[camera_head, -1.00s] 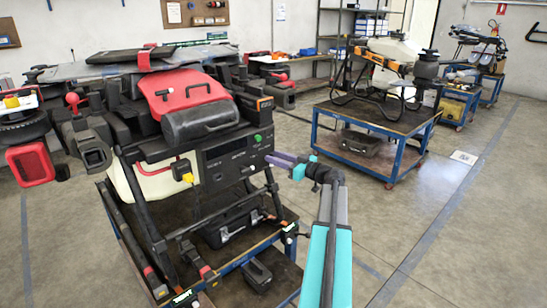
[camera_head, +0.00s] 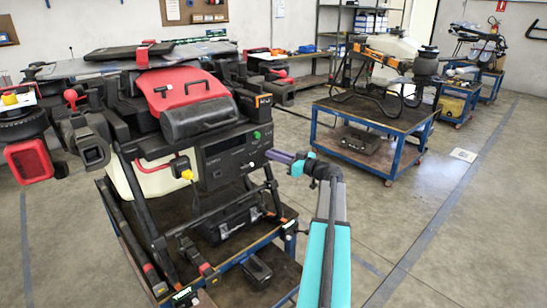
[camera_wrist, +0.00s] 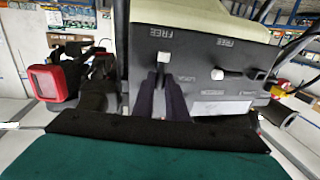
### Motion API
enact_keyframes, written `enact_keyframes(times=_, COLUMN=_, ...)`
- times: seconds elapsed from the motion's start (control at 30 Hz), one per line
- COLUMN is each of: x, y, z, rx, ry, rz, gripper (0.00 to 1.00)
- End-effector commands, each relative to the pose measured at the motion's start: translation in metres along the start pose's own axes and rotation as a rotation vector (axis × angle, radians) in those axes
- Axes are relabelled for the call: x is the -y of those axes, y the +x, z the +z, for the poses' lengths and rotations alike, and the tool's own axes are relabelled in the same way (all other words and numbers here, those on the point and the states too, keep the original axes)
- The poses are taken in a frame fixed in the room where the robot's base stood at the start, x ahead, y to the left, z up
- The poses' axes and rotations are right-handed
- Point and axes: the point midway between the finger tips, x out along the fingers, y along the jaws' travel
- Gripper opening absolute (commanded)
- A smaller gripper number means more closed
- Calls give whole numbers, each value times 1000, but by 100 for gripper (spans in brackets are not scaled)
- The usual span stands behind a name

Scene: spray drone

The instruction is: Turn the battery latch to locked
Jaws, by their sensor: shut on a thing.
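The spray drone (camera_head: 225,160) stands on a blue-framed cart, its dark front panel facing my arm. My gripper (camera_head: 268,154) reaches that panel from the right. In the wrist view, a small pale latch knob (camera_wrist: 164,58) sits at the tips of my dark fingers (camera_wrist: 161,72), below a FREE label. The fingers are shut on this latch, and their tips partly hide it. A second pale knob (camera_wrist: 219,74) with a dark lever pointing right is apart from the fingers. Its label also reads FREE. The exact angle of the held latch is hard to tell.
The drone's cart (camera_head: 228,268) holds a black case and several tools below the drone. A second blue cart (camera_head: 372,122) with a white-tanked machine stands to the back right. A red-framed box (camera_wrist: 48,80) juts out left in the wrist view.

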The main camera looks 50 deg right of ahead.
Motion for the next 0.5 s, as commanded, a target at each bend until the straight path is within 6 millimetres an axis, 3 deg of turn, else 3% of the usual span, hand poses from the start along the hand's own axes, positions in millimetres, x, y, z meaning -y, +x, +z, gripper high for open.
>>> enact_keyframes(times=0.5, x=-2, y=0, z=9, rx=-34, ry=188, rz=-3, gripper=0)
